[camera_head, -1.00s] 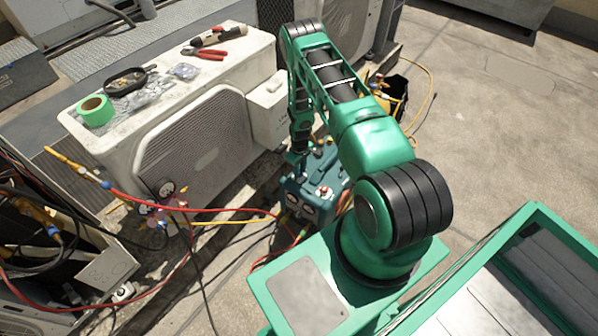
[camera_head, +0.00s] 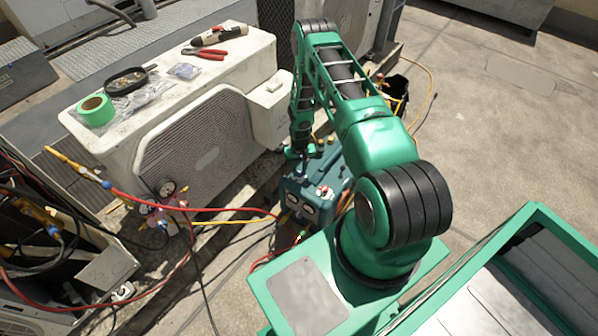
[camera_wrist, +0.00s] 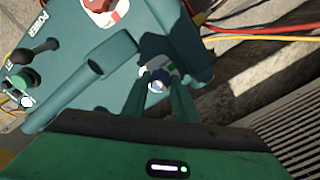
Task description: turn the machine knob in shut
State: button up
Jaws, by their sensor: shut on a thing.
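The teal machine (camera_head: 318,190) stands on the ground beside the white condenser, below my arm. In the wrist view its top (camera_wrist: 105,60) fills the upper left, with a handle bar, a red knob (camera_wrist: 98,5) and a black knob marked POWER (camera_wrist: 22,57). My gripper (camera_wrist: 158,85) is shut on a small knob (camera_wrist: 158,85) with a whitish-blue face, at the machine's edge. The fingers sit on either side of the knob and hide part of it. In the head view my gripper (camera_head: 297,156) is small at the machine's top, and the held knob cannot be made out there.
The white condenser (camera_head: 205,100) carries green tape (camera_head: 95,110), a black dish (camera_head: 127,82) and red pliers (camera_head: 205,53). Gauges (camera_head: 165,190) with red and yellow hoses lie left of the machine. A black bag (camera_head: 397,92) stands behind my arm. Open paving lies right.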

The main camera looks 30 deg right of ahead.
aim_at(299, 172)
jog(key=shift+w, duration=0.25)
jog(key=o, duration=1)
jog(key=shift+o, duration=0.2)
jog(key=shift+s, duration=0.1)
jog(key=shift+r, duration=0.1)
notch_tip(299, 172, up, 11)
jog(key=shift+f, duration=0.2)
